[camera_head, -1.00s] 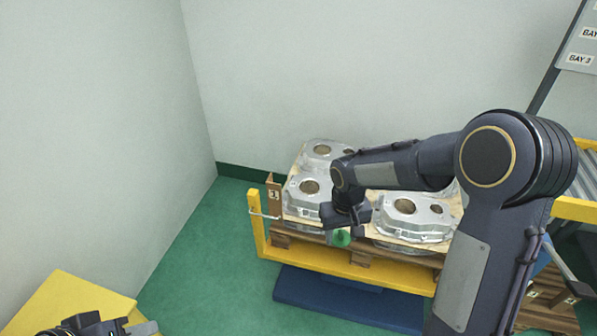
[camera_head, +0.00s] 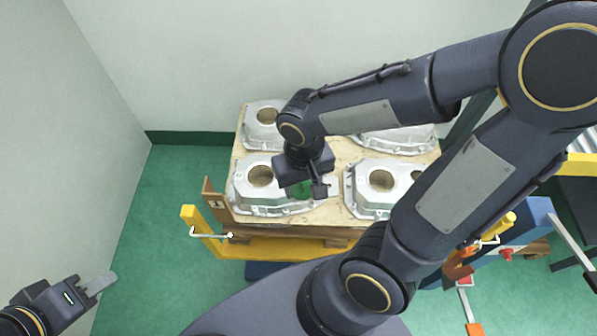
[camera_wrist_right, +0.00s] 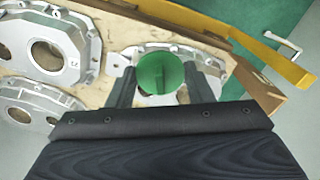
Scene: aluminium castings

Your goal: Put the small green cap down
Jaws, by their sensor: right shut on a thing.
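The small green cap (camera_head: 301,189) is held in my right gripper (camera_head: 305,192), above the near left casting (camera_head: 262,180) on the pallet. In the right wrist view the cap (camera_wrist_right: 161,73) shows as a round green disc with a raised bar, between the two dark fingers. Part of a casting (camera_wrist_right: 208,62) shows behind it; I cannot tell the gap between them. The near right casting (camera_head: 378,182) has an open round bore. My left gripper (camera_head: 98,284) is at the lower left, over the floor and far from the cap; I cannot tell its opening.
The castings lie on a wooden board (camera_head: 340,153) on a pallet with a yellow frame (camera_head: 280,247). A wall is behind. Green floor (camera_head: 150,220) is clear on the left.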

